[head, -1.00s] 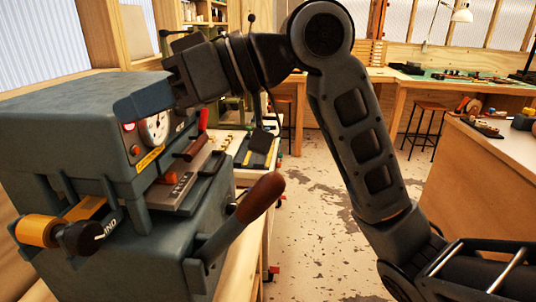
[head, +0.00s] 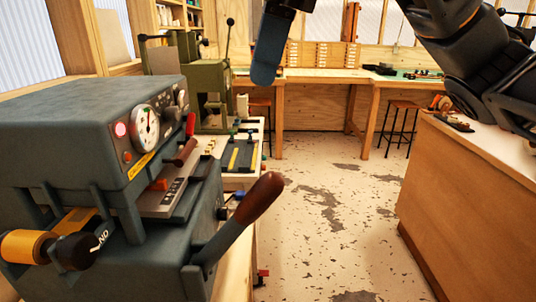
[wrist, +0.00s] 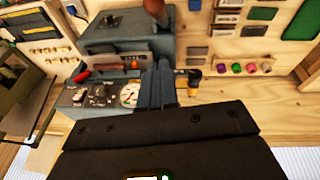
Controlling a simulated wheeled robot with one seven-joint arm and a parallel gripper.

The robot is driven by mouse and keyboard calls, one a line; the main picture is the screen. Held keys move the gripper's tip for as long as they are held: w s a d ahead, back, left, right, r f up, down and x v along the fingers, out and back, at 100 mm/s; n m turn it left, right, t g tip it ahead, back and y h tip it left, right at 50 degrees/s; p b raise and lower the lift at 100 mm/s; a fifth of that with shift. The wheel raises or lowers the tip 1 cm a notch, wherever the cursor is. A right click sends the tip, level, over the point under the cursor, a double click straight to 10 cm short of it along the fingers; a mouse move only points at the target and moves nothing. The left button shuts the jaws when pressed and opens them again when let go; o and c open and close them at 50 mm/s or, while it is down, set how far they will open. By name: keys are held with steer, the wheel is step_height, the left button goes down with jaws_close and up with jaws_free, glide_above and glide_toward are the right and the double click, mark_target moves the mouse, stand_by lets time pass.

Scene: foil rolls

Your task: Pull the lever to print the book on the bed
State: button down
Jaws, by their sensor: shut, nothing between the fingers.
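A grey-green press (head: 95,110) stands at the left in the head view, with dials on its front. Its lever (head: 245,215) has a brown wooden handle and slants up to the right from the press's lower side. A flat metal bed (head: 165,195) sits in the press's mouth; I cannot make out a book on it. My gripper (head: 265,72) is shut and empty, raised at the top middle, well above and apart from the lever. In the wrist view the shut fingers (wrist: 165,85) overlap the press (wrist: 125,40), whose brown handle (wrist: 155,10) shows at the top.
A yellow foil roll (head: 25,246) with a black knob is on the press's lower left. A green machine (head: 212,90) stands behind. A wooden cabinet (head: 480,190) is at the right. The speckled floor (head: 320,220) between is clear.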

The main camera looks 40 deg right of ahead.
steer(key=shift+s+d, duration=0.1)
steer(key=shift+d, duration=0.1)
glide_above(260, 180)
steer(key=a, duration=0.1)
step_height(260, 180, down, 10)
steer(key=shift+s+a+r+p, duration=0.1)
steer(key=shift+a+r+p, duration=0.05)
steer(key=shift+p, duration=0.25)
steer(key=shift+s+d+f, duration=0.25)
steer(key=shift+d+f, duration=0.45)
steer(key=shift+f, duration=0.25)
steer(key=shift+s+d+f, duration=0.1)
steer(key=shift+d+f, duration=0.2)
steer(key=shift+f, duration=0.35)
steer(key=shift+f, duration=0.1)
